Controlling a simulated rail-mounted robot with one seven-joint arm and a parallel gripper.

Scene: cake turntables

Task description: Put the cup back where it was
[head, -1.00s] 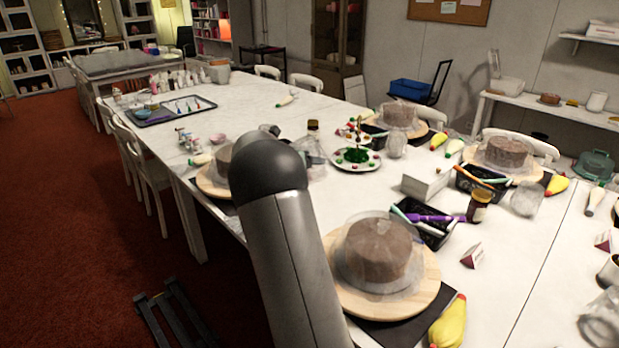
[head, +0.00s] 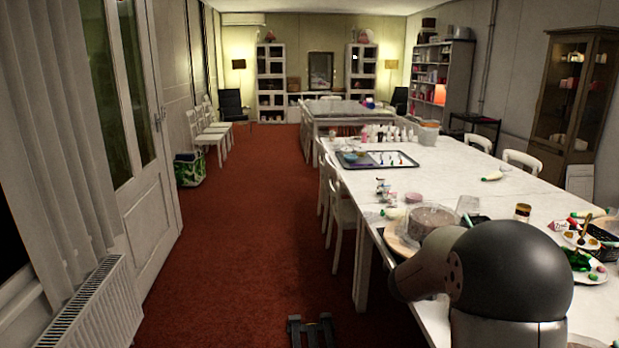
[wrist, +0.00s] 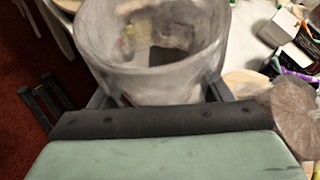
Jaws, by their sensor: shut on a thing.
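The cup (wrist: 150,75) is a clear, slightly cloudy vessel with a wide round rim, in the wrist view at top centre. My gripper (wrist: 155,94) is shut on the cup, with one dark finger at each side of its lower part. The cup's rim points up and away in the picture, and the inside looks empty. Its base is hidden.
A long white table (head: 450,168) holds a cake on a turntable (head: 432,219), a tray (head: 377,159) and a plate of decorations (head: 590,265). White chairs (head: 342,212) line its left side. Open red carpet (head: 250,220) lies left of it. In the wrist view, a brown cake (wrist: 290,112) sits close at right.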

